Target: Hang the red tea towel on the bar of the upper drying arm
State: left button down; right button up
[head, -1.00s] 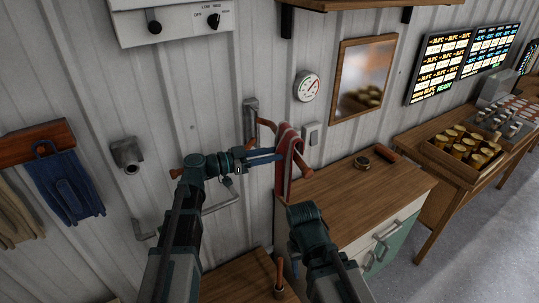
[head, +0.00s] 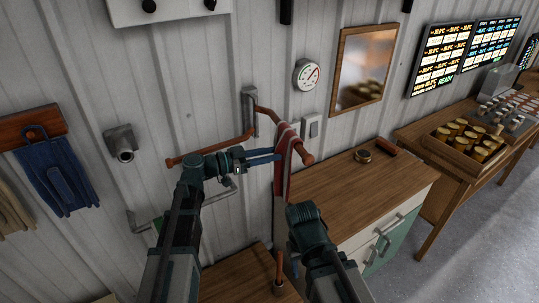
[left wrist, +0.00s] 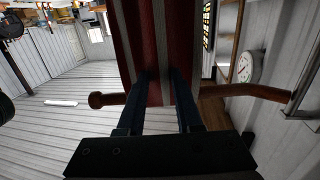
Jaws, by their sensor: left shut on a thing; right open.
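The red tea towel (head: 283,180) with pale stripes hangs over a reddish wooden bar (head: 268,116) that runs from a grey wall bracket (head: 249,107) to a knobbed end. My left gripper (head: 276,156) is shut on the towel, close beside that bar. In the left wrist view the towel (left wrist: 150,45) rises from between the fingers (left wrist: 158,88), and the bar (left wrist: 252,90) shows on both sides of it. A second wooden bar (head: 205,150) reaches left from the bracket area. My right gripper (head: 294,258) is low, below the towel, partly hidden by its wrist, open and apart from it.
Blue gloves (head: 58,175) hang at the left. A lower wooden surface (head: 235,280) with an upright handle (head: 279,268) lies under my arms. A grey pipe fitting (head: 121,143) juts from the wall.

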pick_arm(q)
jog(key=c, duration=0.5)
grip_release()
jog(key=v, duration=1.3)
jog(key=shift+s+a+p, duration=0.15)
jog(key=shift+a+p, duration=0.2)
